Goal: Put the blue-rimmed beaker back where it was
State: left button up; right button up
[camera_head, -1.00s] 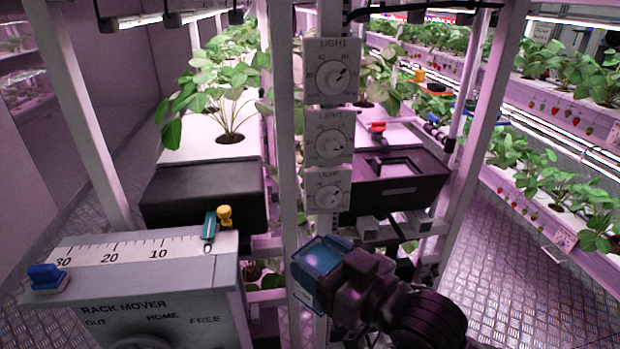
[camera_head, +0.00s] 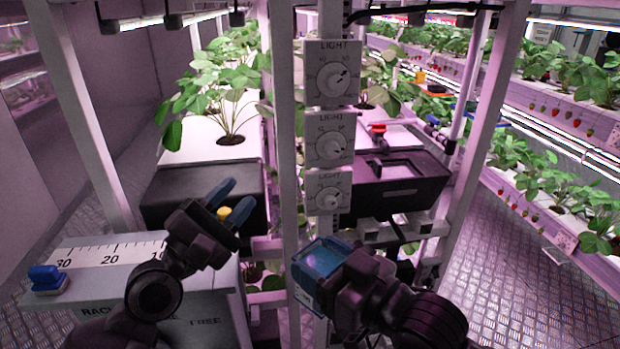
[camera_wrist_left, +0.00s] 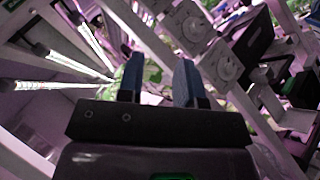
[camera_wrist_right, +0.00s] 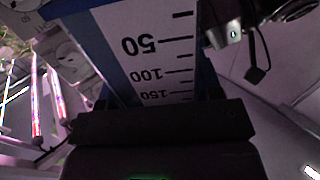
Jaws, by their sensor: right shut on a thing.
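The blue-rimmed beaker (camera_head: 317,256) is held in my right gripper (camera_head: 332,272), in front of the rack's middle post in the head view. In the right wrist view the beaker's white scale (camera_wrist_right: 155,60) fills the space before the gripper; its numbers 50, 100 and 150 appear upside down. My left gripper (camera_head: 240,194) is open and empty, with its blue fingers apart above the grey rack mover box. The fingers also show apart in the left wrist view (camera_wrist_left: 158,80). Where the beaker stood before cannot be told from these frames.
The rack mover box (camera_head: 90,290) has a ruler and a blue slider (camera_head: 47,278). Three light dials (camera_head: 331,75) hang on the post. A yellow knob (camera_head: 224,212) shows beside my left gripper. Black bins (camera_head: 410,180) and strawberry plants (camera_head: 225,85) stand behind.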

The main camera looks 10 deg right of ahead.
pick_arm(q)
jog(key=s+d+r+m+g+y, duration=0.1)
jog(key=s+d+m+g, duration=0.2)
jog(key=d+m+g, duration=0.5)
jog(key=s+d+r+m+g+y, duration=0.1)
jog(key=s+d+r+m+g, duration=0.15)
jog(key=d+m+g, duration=0.6)
jog(key=m+y, duration=0.8)
jog(key=y, duration=0.7)
send_near(310, 251)
jog(key=shift+t, duration=0.45)
jog(key=f, duration=0.6)
jog(key=s+f, duration=0.1)
jog(key=f, duration=0.2)
jog(key=shift+a+f, duration=0.15)
jog(key=shift+f, duration=0.25)
